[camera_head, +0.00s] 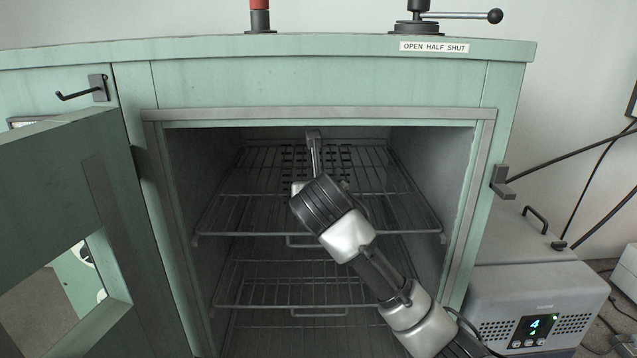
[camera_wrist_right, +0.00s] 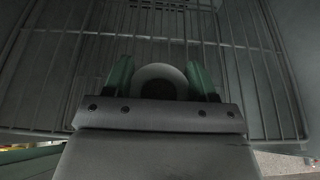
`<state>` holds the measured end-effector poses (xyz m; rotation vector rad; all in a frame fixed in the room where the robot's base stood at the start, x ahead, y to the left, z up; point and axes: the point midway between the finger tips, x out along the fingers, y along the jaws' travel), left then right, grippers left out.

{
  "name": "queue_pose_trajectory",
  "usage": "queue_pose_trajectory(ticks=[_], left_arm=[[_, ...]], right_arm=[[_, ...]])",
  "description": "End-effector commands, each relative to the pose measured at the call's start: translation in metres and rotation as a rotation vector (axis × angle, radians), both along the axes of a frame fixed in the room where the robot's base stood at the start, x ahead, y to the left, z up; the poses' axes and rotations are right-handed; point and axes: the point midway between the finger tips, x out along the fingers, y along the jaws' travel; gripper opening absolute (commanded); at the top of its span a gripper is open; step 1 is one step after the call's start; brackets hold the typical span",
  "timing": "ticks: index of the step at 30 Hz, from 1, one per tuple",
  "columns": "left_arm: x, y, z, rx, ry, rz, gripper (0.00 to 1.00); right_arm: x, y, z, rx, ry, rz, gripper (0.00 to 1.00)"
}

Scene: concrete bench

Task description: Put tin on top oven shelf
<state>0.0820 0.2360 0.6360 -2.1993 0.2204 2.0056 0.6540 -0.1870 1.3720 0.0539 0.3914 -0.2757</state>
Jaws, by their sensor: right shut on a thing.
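The oven (camera_head: 320,114) stands open in the head view. Its top shelf (camera_head: 225,196) is a wire rack. My right arm reaches in through the opening over this shelf. In the right wrist view my right gripper (camera_wrist_right: 160,66) has its green fingers on both sides of a pale round tin (camera_wrist_right: 160,71) with a dark centre, and is shut on it. Shelf wires lie behind the tin in that view; I cannot tell whether it touches them. In the head view my wrist hides the tin. My left gripper is not in view.
A lower wire shelf (camera_head: 240,290) sits beneath the top one. The oven door (camera_head: 60,200) is swung open at the left. The top shelf has bare room on both sides of my arm. A grey control box (camera_head: 535,300) stands at the right.

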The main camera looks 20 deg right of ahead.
Motion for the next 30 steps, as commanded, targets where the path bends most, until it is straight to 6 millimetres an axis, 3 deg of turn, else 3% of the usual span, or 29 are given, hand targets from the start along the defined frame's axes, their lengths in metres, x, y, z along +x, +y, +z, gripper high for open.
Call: queue_pose_trajectory(ticks=[9, 13, 25, 26, 30], left_arm=[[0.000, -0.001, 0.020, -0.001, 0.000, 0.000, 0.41], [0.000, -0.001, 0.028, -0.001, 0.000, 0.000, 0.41], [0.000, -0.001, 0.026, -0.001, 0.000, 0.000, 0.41], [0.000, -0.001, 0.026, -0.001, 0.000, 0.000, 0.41], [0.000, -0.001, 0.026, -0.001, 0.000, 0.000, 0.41]], right_arm=[[0.042, -0.012, 0.003, 0.002, 0.002, -0.002, 0.33], [0.041, -0.012, -0.013, 0.001, 0.003, 0.001, 0.33], [0.040, -0.012, -0.019, -0.001, -0.001, 0.000, 0.33], [0.041, -0.012, -0.019, -0.001, -0.001, 0.000, 0.58], [0.040, -0.012, -0.019, 0.000, 0.000, 0.000, 0.79]])
